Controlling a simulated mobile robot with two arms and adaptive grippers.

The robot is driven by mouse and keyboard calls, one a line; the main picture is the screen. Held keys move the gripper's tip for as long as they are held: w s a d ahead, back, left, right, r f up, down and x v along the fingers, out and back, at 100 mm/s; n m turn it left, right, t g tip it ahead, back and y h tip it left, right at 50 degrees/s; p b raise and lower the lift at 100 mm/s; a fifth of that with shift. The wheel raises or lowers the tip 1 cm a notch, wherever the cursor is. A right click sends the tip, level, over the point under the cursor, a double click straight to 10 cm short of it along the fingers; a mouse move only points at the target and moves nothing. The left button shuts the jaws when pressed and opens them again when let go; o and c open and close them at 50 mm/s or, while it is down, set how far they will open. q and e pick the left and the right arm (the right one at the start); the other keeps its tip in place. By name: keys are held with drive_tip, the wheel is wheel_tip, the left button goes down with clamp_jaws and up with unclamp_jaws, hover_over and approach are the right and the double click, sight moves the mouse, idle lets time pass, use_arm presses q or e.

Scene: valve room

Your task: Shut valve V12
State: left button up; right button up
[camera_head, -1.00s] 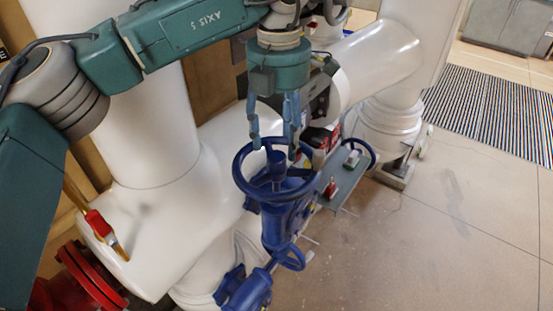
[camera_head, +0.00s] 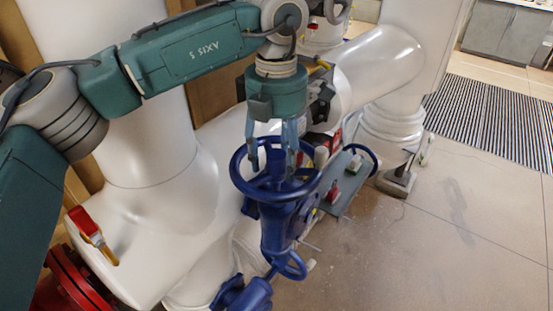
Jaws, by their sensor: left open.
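A blue valve (camera_head: 277,230) with a round blue handwheel (camera_head: 243,185) stands upright in the middle of the head view. No V12 label is readable on it. My left gripper (camera_head: 272,163) hangs straight down over the handwheel. Its two blue fingers are apart, with the tips at about the rim's height inside the ring, near the hub. I cannot tell whether a finger touches the wheel. The gripper hides part of the wheel's far side. My right gripper is not in view.
Large white pipes (camera_head: 165,215) run behind and left of the valve. A red-handled small valve (camera_head: 87,225) and a red flange (camera_head: 68,285) are at lower left. A grey tray (camera_head: 343,192) with small items sits right of the wheel. Open floor (camera_head: 440,245) lies at right.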

use_arm(q)
drive_tip(key=c, duration=1.2)
drive_tip(key=shift+o, duration=0.2)
drive_tip(key=shift+r+m+p, duration=0.2)
drive_tip(key=shift+m+p, duration=0.35)
drive_tip(key=shift+m, duration=1.25)
drive_tip(key=m+p, duration=0.1)
drive_tip(key=m, duration=0.2)
drive_tip(key=shift+f, duration=0.15)
drive_tip(key=o, duration=1.2)
drive_tip(key=shift+c, duration=0.2)
